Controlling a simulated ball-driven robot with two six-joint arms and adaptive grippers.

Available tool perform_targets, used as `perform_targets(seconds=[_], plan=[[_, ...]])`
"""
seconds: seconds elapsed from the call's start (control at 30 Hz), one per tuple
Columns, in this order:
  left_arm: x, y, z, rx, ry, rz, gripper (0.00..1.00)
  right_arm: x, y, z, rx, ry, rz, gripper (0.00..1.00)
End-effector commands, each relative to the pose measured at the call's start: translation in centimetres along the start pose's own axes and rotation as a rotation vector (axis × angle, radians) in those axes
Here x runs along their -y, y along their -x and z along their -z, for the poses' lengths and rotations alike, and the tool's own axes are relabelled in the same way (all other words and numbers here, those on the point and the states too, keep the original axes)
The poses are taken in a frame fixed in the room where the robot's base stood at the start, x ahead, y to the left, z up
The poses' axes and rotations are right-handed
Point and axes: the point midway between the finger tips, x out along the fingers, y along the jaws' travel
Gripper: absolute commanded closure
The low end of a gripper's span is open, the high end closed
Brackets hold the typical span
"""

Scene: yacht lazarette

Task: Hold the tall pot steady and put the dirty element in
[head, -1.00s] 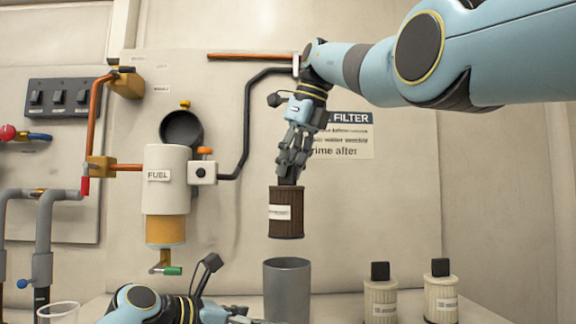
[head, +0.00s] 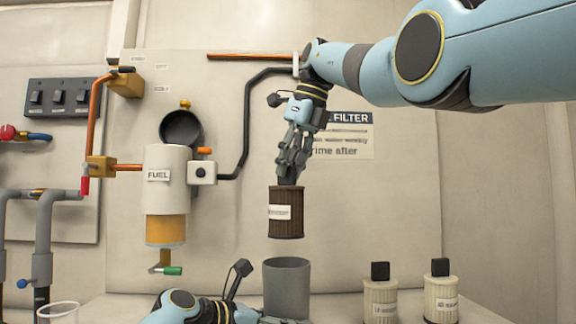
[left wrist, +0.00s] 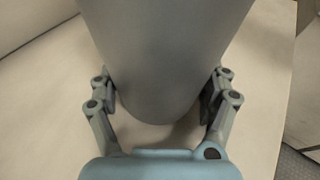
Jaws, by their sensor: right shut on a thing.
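The dirty element (head: 286,222), a dark brown pleated cylinder with a white label, hangs upright in the air. My right gripper (head: 290,172) is shut on its top. The tall pot (head: 287,285), a grey open-topped cylinder, stands below the element, with a gap between its rim and the element's bottom. In the left wrist view, the pot (left wrist: 165,50) stands between the spread fingers of my left gripper (left wrist: 160,98), one on each side. The fingers look open around it; any contact is hard to tell. The left fingertips are hidden in the head view.
Two pale filter elements (head: 380,300) (head: 441,292) with black tops stand right of the pot. A fuel filter housing (head: 166,190) with an open round black lid is on the wall, near pipes.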

Motion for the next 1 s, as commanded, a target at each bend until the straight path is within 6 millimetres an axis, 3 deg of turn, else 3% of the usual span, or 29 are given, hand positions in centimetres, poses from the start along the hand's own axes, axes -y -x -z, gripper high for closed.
perform_targets(seconds=[0.03,0.17,0.67,0.7,0.8,0.87,1.0], plan=[[-0.02,0.02,0.02,0.0,0.0,0.0,0.29,0.0,0.06,-0.03,0.001,0.0,0.001,1.0],[-0.02,0.02,0.02,-0.001,0.0,-0.001,0.44,0.0,0.06,-0.03,0.001,0.0,0.001,1.0],[-0.03,0.03,0.04,-0.001,0.0,-0.001,0.44,-0.01,0.02,-0.07,0.001,0.0,0.0,1.0],[-0.03,0.03,0.05,-0.001,0.0,-0.001,0.44,-0.01,0.03,-0.07,0.001,0.0,0.0,0.81],[-0.03,0.03,0.05,-0.001,0.0,-0.001,0.44,-0.01,0.02,-0.07,0.001,0.0,0.0,0.68],[-0.03,0.03,0.04,-0.001,0.0,-0.001,0.44,-0.01,0.01,-0.07,0.0,0.0,0.0,0.6],[-0.02,0.03,0.04,-0.001,0.0,-0.001,0.44,-0.01,0.0,-0.06,0.0,0.0,0.0,0.59]])
